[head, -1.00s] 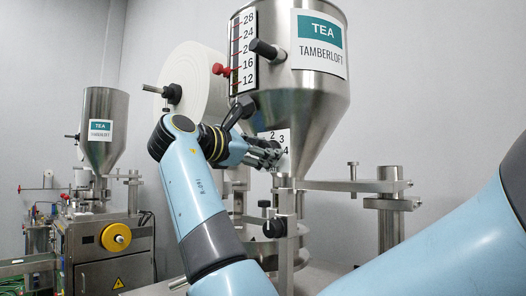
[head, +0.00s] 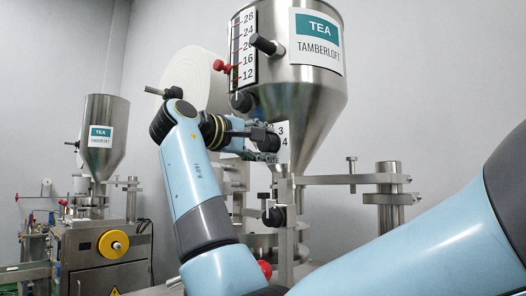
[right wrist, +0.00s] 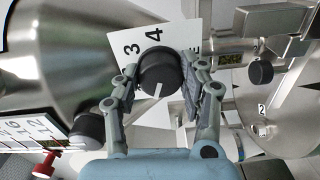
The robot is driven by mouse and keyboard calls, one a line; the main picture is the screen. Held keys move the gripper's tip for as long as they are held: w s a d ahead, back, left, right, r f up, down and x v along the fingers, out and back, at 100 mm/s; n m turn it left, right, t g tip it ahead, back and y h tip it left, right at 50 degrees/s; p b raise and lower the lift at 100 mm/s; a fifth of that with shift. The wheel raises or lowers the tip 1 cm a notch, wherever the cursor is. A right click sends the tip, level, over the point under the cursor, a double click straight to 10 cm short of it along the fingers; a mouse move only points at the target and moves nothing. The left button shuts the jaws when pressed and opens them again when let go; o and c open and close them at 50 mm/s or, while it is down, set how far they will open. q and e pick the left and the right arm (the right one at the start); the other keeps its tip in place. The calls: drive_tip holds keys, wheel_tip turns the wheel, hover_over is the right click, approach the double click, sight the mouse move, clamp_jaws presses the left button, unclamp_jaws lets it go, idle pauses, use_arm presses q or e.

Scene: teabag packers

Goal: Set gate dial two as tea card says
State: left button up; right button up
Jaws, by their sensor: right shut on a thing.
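The gate dial is a round black knob (right wrist: 160,72) with a white pointer line, on a white plate (right wrist: 128,46) showing 3 and 4. In the right wrist view the line points to the bottom, away from those numbers. My right gripper (right wrist: 158,84) is shut on the knob, one finger on each side. In the head view the right gripper (head: 268,143) covers part of the dial plate (head: 283,136) below the hopper (head: 300,105). The hopper's label (head: 316,43) reads TEA TAMBERLOFT. My left gripper is out of view.
A scale (head: 243,48) with a red pointer (head: 221,67) is on the hopper's left. In the right wrist view a small plate marked 2 (right wrist: 262,110) sits on a round metal part. A second machine (head: 104,255) with its own hopper (head: 103,138) stands far left.

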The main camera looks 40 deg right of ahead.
drive_tip(key=shift+f+m+b, duration=0.15)
drive_tip(key=shift+m+b, duration=0.55)
drive_tip(key=shift+m, duration=0.45)
drive_tip(key=shift+f+m+b, duration=0.15)
drive_tip(key=shift+m+b, duration=0.5)
drive_tip(key=shift+m, duration=0.5)
drive_tip(key=o, duration=1.2)
drive_tip(key=shift+r, duration=0.15)
drive_tip(key=a, duration=0.7)
drive_tip(key=shift+s+a, duration=0.3)
